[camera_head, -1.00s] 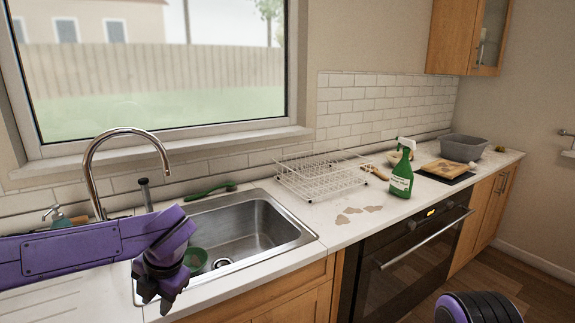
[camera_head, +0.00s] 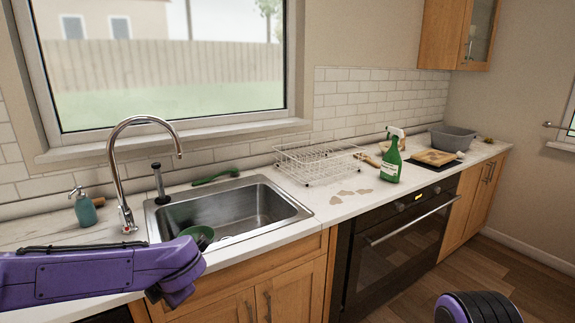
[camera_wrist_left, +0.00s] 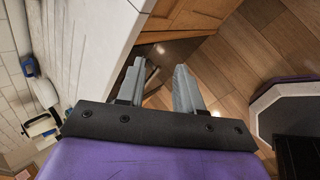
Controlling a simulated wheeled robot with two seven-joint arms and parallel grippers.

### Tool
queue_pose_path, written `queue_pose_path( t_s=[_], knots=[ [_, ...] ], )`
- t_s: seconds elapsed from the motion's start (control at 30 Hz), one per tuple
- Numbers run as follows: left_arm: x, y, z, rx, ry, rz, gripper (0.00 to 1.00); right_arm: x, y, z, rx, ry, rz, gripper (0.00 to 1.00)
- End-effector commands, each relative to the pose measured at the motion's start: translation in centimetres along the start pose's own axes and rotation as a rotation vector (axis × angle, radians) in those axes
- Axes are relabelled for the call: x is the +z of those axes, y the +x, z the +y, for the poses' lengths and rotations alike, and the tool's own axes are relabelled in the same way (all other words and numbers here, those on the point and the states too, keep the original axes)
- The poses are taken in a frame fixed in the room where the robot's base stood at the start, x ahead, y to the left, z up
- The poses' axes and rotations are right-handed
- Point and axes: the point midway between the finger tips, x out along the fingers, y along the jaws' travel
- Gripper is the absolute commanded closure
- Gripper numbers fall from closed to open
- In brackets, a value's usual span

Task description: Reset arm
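My left arm, purple and black, comes in from the left in the head view and ends in front of the sink's (camera_head: 270,200) near left corner. Its fingers are hardly discernible there. In the left wrist view my left gripper (camera_wrist_left: 160,72) has two grey fingers standing apart with nothing between them. The wooden floor (camera_wrist_left: 220,70) and the cabinet front (camera_wrist_left: 185,12) show beyond them. A purple and black part of mine stands at the lower right in the head view. My right gripper is not in view.
A tap (camera_head: 118,165) rises behind the sink, with a soap dispenser (camera_head: 84,208) to its left. A green bowl (camera_head: 200,234) lies in the sink. A dish rack (camera_head: 318,162), green spray bottle (camera_head: 391,161) and grey tub (camera_head: 453,141) stand along the counter to the right.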

Motion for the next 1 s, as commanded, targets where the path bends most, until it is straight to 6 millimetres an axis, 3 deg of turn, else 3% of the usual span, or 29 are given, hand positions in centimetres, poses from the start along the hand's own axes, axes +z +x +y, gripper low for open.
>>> queue_pose_path(
  t_s=[0.27,0.37,0.47,0.6,0.67,0.8,0.9,1.0],
  knots=[
    [-0.5,6.6,-6.9,0.169,0.415,-0.094,0.64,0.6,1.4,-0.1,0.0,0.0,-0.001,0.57],
    [-1.6,9.2,-10.7,0.201,0.606,-0.129,0.64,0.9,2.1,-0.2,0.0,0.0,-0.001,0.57],
    [-4.1,12.5,-16.0,0.207,0.849,-0.168,0.64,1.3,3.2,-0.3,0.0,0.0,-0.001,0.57],
    [-10.1,16.6,-24.0,0.154,1.22,-0.229,0.64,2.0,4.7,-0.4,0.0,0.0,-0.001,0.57],
    [-13.3,18.0,-27.0,0.113,1.368,-0.251,0.64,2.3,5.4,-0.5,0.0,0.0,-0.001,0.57],
    [-21.9,20.3,-32.6,-0.017,1.677,-0.279,0.64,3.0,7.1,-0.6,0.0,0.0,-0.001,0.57],
    [-27.3,21.2,-34.6,-0.102,1.833,-0.262,0.64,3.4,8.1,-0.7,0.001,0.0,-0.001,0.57],
    [-30.9,22.1,-35.5,-0.158,1.922,-0.224,0.64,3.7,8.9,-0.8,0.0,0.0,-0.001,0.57]
  ],
)
